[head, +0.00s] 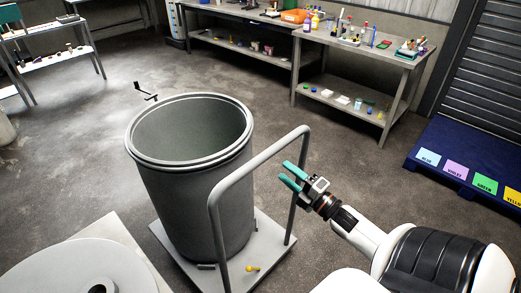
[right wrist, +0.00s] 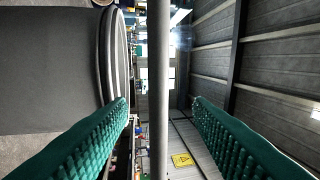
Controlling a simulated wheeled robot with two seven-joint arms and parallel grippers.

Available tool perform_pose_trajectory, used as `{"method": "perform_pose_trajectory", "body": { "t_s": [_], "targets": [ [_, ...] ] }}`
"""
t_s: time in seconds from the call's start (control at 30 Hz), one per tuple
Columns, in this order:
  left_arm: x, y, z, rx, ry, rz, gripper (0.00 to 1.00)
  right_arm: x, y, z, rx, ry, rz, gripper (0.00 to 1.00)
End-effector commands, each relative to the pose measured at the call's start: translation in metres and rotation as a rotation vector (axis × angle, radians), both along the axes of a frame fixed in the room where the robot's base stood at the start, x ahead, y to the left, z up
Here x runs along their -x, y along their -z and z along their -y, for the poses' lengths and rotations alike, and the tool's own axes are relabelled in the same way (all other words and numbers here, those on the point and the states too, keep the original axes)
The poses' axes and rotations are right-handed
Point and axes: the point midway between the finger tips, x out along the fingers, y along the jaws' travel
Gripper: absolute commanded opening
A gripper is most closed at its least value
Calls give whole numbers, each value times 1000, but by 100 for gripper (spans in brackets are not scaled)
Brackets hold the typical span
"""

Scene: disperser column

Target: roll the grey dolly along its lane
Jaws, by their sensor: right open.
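The grey dolly (head: 268,262) is a flat platform with a tall hoop handle (head: 258,157) on its right side. A large open grey drum (head: 195,205) stands upright on it and appears empty. In the right wrist view the grey bar (right wrist: 159,60) runs between the two green fingers, with a gap on both sides. The drum wall (right wrist: 50,70) shows to the left there. My left gripper is not in view.
A small yellow knob (head: 253,268) sits on the platform. A pale round object (head: 70,270) is at the lower left. A bench (head: 385,58) with bottles stands behind, and a blue platform (head: 430,155) with coloured labels lies at right. The floor beyond the drum is mostly open.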

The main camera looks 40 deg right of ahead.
Motion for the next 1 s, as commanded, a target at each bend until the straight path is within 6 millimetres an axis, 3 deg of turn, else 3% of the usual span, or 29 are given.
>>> {"method": "perform_pose_trajectory", "body": {
  "t_s": [0.2, 0.53, 0.73, 1.0],
  "targets": [
    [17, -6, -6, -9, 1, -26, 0, -38, -10, -3, 0, 1, 2, 46],
    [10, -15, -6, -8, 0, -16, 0, -95, -19, -7, -2, 3, -1, 46],
    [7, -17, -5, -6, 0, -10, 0, -109, -21, -9, -2, 3, -4, 46],
    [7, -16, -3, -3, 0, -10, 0, -111, -21, -9, -2, 2, -4, 46]
  ]
}}
